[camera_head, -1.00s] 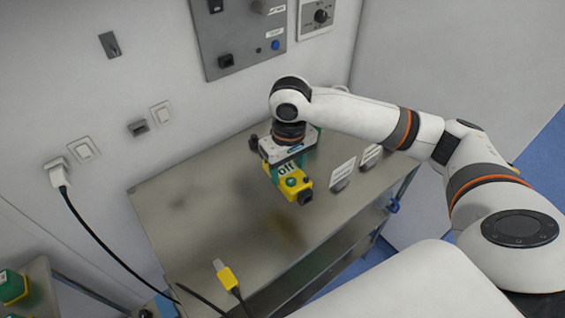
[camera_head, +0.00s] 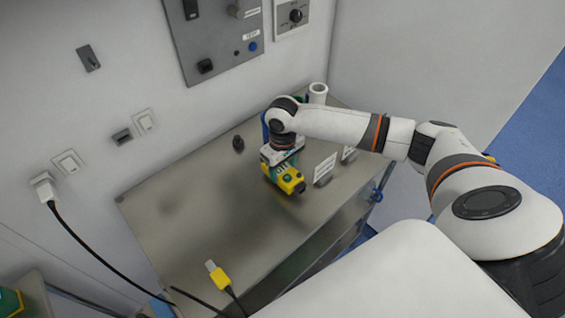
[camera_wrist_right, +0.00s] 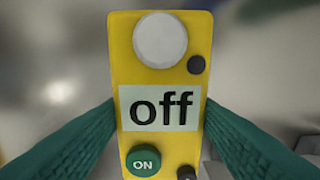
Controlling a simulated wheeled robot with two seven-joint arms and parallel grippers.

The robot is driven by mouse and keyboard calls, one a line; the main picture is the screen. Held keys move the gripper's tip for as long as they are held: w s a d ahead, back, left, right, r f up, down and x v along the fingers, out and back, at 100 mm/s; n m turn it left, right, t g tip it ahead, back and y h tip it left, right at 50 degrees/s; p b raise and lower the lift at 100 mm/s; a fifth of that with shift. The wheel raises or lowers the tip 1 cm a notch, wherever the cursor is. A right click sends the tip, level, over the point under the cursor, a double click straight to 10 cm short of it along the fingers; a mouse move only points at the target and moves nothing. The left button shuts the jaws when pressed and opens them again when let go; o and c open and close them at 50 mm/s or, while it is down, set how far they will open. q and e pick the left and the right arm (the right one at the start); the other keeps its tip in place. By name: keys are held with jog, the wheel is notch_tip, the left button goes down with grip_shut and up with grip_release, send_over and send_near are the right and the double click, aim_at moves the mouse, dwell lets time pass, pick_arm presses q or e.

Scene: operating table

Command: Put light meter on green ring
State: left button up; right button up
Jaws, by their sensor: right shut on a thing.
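The light meter (camera_head: 289,181) is a yellow box with a green button. In the right wrist view the light meter (camera_wrist_right: 150,75) shows a round white sensor, an "off" display and a green ON button. My right gripper (camera_head: 278,164) is shut on it, with green fingers on both sides of the meter in the wrist view (camera_wrist_right: 160,107). The meter hangs over the right part of the metal table; I cannot tell its exact height. I cannot make out a green ring; my arm covers part of the table's back. My left gripper is out of view.
The metal table (camera_head: 215,215) has free room left of the meter. Label holders (camera_head: 325,168) stand close to its right. A white cylinder (camera_head: 318,93) and a small dark knob (camera_head: 238,143) are farther back. A yellow plug (camera_head: 219,277) lies at the front.

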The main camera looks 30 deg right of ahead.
jog(key=shift+f, duration=0.85)
jog(key=o, duration=1.2)
jog(key=shift+f, duration=0.15)
